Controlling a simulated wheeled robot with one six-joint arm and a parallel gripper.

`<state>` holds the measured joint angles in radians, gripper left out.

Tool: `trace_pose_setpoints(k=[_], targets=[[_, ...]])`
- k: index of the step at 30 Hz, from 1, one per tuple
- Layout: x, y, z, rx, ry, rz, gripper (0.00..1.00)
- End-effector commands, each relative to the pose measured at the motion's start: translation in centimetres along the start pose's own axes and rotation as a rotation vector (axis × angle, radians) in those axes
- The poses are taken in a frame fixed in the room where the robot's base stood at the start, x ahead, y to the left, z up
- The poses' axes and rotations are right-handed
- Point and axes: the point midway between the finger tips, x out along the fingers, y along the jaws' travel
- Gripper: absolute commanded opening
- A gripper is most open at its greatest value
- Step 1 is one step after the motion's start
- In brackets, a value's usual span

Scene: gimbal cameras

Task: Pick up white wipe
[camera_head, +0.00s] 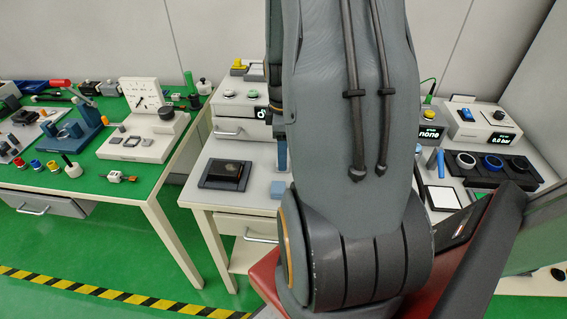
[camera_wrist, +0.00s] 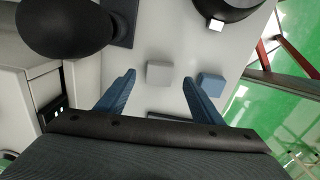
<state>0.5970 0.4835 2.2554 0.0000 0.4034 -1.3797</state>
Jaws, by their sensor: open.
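A small off-white block (camera_wrist: 158,73), which looks like the white wipe, lies on the pale table top in the wrist view. My gripper (camera_wrist: 159,80) is open, with its two blue fingers spread. The block shows in the picture between the fingertips, a little ahead of them. Nothing is held, and I cannot tell the height of the fingers above the table. In the head view my arm hides the table's middle, and I cannot make out the white block there.
A blue block (camera_wrist: 211,84) lies just right of the right finger; a blue block also shows in the head view (camera_head: 279,189). A dark tray (camera_head: 206,185) lies on the table. A large black rounded object (camera_wrist: 66,26) is at upper left in the wrist view.

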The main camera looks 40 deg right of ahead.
Motion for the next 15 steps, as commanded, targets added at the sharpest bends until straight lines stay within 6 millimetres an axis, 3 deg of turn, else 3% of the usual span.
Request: trace_pose_setpoints(k=[7,15], targets=[[2.6,0.0,-0.1,0.0,0.0,-0.001,0.61],[3.0,0.0,-0.1,0.0,0.0,0.001,0.61]])
